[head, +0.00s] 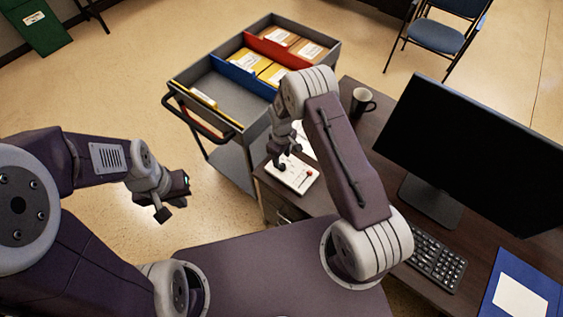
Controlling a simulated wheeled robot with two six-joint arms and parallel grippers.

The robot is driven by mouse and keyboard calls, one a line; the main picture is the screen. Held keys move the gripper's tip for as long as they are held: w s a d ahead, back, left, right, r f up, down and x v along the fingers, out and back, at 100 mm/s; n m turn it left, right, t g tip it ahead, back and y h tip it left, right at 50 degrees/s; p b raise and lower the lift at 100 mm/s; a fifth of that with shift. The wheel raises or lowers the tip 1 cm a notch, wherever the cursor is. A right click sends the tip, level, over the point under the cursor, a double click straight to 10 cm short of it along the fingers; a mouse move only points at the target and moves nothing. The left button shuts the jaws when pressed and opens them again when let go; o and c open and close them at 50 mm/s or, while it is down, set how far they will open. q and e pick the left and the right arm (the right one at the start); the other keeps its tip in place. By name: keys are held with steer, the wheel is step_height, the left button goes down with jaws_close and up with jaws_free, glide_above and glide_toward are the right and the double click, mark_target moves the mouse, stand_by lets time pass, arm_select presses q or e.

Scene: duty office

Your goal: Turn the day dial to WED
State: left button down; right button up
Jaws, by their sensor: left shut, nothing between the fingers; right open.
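A small white board (293,182) lies on the near left corner of the dark desk. A small red mark or pointer shows on its right part. The day dial and its lettering are too small or too hidden to make out, so I cannot tell which day it shows. My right gripper (283,160) is open and points down over the left part of the board, covering some of it. I cannot tell whether its fingers touch anything. My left gripper (174,200) is shut and empty, over the floor left of the desk.
A grey cart (181,87) with red and blue dividers and folders stands behind the board, close to the desk. On the desk (362,133) are a dark mug (362,101), a monitor (462,150), a keyboard (437,257) and a blue folder (495,305). A chair (443,33) stands behind.

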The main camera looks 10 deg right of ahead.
mark_target(282, 165)
step_height(282, 165, down, 4)
steer(key=shift+d+f, duration=0.1)
steer(key=shift+s+f, duration=0.15)
steer(key=shift+f, duration=0.05)
steer(key=shift+f, duration=0.1)
steer(key=shift+c, duration=0.2)
jaws_close()
